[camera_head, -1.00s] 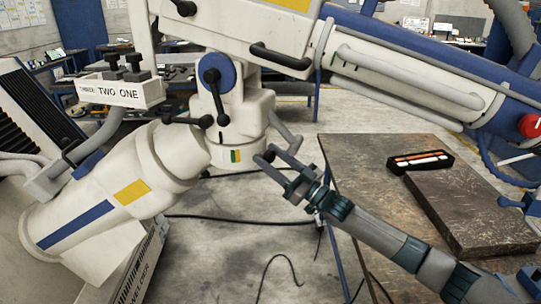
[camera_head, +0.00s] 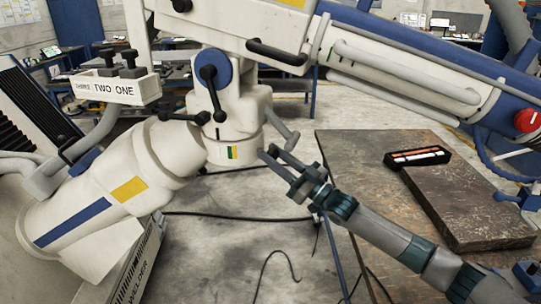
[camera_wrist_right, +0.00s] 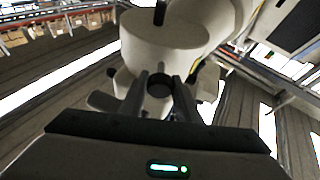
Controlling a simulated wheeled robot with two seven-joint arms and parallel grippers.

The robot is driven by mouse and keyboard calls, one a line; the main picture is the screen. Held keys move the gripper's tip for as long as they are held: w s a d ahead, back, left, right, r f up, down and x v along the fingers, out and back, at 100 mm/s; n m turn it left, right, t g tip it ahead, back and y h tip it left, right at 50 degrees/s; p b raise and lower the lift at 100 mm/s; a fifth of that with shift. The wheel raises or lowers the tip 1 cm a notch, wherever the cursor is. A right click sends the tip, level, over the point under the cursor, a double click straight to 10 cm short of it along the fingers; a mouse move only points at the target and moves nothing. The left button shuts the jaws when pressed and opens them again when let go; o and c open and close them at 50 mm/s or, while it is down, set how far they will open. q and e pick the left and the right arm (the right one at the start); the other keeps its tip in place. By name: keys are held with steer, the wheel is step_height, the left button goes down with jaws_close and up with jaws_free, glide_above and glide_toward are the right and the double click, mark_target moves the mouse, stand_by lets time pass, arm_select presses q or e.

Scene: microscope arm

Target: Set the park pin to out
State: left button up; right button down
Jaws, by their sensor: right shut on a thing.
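The white jointed microscope arm stands in the head view, with a round collar (camera_head: 222,155) low on its joint. My left gripper is not in view.
Black levers (camera_head: 212,90) and a grey handle (camera_head: 283,130) stick out near the joint. A metal-topped table (camera_head: 350,165) with a dark slab (camera_head: 470,205) and black tray (camera_head: 417,157) stands to the right. Cables (camera_head: 235,217) lie on the open floor below.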

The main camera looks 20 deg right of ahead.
steer(key=c, duration=1.3)
jaws_free()
steer(key=shift+c, duration=0.2)
steer(key=shift+f, duration=0.1)
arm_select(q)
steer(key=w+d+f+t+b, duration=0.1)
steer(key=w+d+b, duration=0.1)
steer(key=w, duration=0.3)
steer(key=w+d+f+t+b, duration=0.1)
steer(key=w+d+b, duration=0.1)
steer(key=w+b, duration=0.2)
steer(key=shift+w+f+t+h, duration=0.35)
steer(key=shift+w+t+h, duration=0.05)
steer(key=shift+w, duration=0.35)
arm_select(e)
steer(key=v, duration=1.7)
steer(key=shift+d+f, duration=0.1)
steer(key=shift+f, duration=0.05)
